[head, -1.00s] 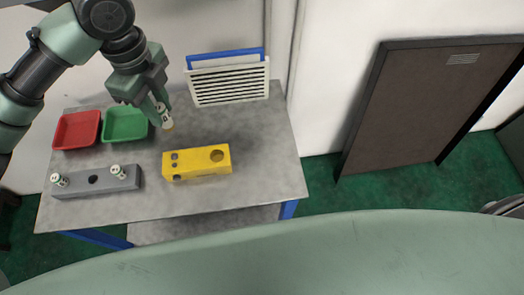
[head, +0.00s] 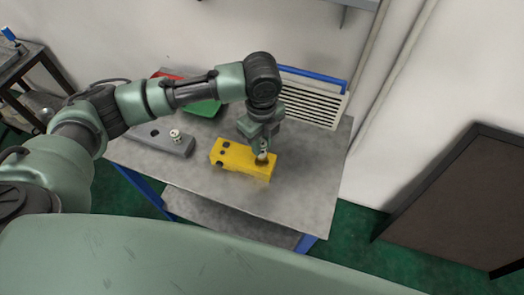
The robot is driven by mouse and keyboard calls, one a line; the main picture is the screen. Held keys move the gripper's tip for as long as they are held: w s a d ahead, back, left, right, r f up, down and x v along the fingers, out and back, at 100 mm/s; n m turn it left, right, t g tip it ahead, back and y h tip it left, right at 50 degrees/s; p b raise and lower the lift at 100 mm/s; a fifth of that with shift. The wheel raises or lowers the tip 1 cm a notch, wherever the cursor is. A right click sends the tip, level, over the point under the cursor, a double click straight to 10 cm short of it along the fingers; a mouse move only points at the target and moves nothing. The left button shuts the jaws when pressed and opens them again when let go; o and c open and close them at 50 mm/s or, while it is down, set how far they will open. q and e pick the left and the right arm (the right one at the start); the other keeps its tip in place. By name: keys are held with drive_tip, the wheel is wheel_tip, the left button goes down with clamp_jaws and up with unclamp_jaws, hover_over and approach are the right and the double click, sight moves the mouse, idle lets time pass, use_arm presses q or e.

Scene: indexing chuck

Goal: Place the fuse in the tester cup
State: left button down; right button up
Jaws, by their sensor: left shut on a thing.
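The yellow tester block (head: 232,158) lies on the table, with small dark holes at its left end. Its large round cup is at the right end, mostly covered by my gripper and the fuse. My left gripper (head: 261,148) points down over this right end, shut on the pale fuse (head: 262,156). The fuse's lower end is at the cup opening; I cannot tell whether it is inside or just above. My right gripper is not in view.
A grey rack (head: 178,148) at the left holds another fuse (head: 175,134) and has an empty hole. A green tray (head: 204,109) and a red tray (head: 166,75) are partly behind my arm. A white louvred panel (head: 312,104) stands at the back. The table's right side is clear.

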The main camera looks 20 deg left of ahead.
use_arm(q)
drive_tip(key=shift+f, duration=0.75)
wheel_tip(320, 180, down, 4)
drive_tip(key=shift+p, duration=0.3)
drive_tip(key=shift+f, duration=0.1)
drive_tip(key=c, duration=1.2)
unclamp_jaws()
wheel_tip(320, 180, up, 12)
drive_tip(key=shift+r+b, duration=0.15)
drive_tip(key=shift+b, duration=0.95)
